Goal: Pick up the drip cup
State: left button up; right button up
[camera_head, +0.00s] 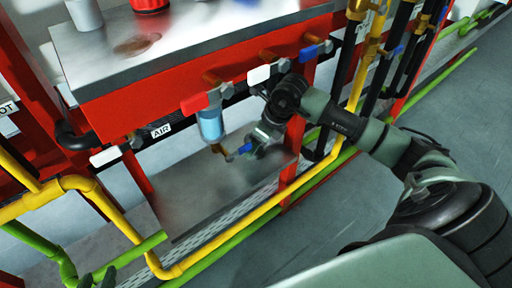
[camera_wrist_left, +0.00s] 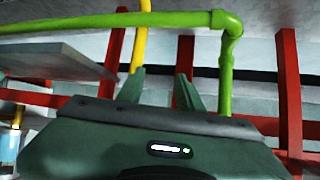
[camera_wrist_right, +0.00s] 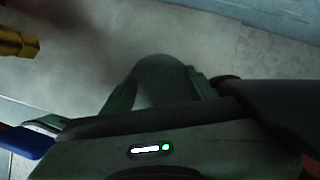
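My right gripper (camera_wrist_right: 162,88) is beside the brass drain and its blue handle, which show at the left of the right wrist view. A grey rounded object, seemingly the drip cup (camera_wrist_right: 161,75), fills the space between its fingers, which appear to close on its sides. In the head view the right gripper (camera_head: 264,138) is just right of the blue filter bowl (camera_head: 210,124), above the lower metal shelf; the cup is hard to make out there. My left gripper (camera_wrist_left: 159,78) is open and empty.
The brass drain (camera_head: 221,150) and blue handle (camera_head: 245,149) are close to my right gripper. The red-framed bench (camera_head: 200,70) stands above the shelf (camera_head: 215,190). Yellow pipe (camera_head: 240,228) and green pipes (camera_head: 135,257) run along the front. The floor at right is clear.

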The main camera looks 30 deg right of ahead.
jog(key=shift+c, duration=0.8)
